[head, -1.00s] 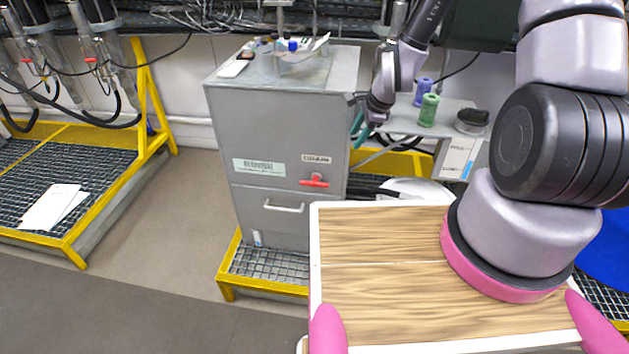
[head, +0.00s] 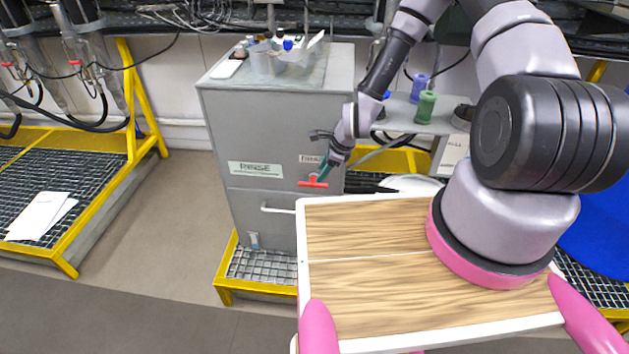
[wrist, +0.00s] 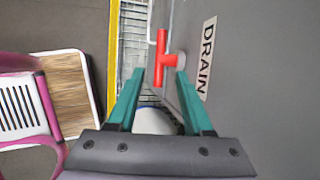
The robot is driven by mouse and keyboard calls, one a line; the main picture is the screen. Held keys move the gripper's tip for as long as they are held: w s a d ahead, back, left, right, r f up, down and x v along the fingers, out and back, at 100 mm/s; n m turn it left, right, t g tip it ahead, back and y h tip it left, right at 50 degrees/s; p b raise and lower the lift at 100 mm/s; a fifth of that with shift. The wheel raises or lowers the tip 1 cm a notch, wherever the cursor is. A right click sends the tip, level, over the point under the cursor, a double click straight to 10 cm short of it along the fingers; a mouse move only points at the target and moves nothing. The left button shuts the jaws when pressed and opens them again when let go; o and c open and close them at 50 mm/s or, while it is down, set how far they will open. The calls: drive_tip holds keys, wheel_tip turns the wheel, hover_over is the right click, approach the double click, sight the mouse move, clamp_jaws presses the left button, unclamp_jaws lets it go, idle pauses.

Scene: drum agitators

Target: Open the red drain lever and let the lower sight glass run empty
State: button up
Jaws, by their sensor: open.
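The red drain lever (head: 313,183) is on the front of the grey cabinet (head: 265,135), just under the DRAIN label (head: 310,158). In the head view its bar lies level. It also shows in the wrist view (wrist: 161,58), ahead of my gripper (wrist: 160,83) and between the lines of its two teal fingers. My gripper (head: 325,172) is open and empty, close to the lever in the head view. I cannot tell whether a finger touches the lever. A small sight glass (head: 254,240) shows low on the cabinet front; its level is too small to read.
A drawer handle (head: 278,210) sticks out below the lever. The cabinet stands on a yellow-edged grating (head: 258,265). A side shelf (head: 415,121) with green and purple spools is at the right. Clear floor (head: 170,215) lies left of the cabinet.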

sight(315, 185)
drive_tip(key=x, duration=0.6)
drive_tip(key=shift+f, duration=0.2)
drive_tip(key=shift+c, duration=0.3)
drive_tip(key=shift+a, duration=0.1)
clamp_jaws()
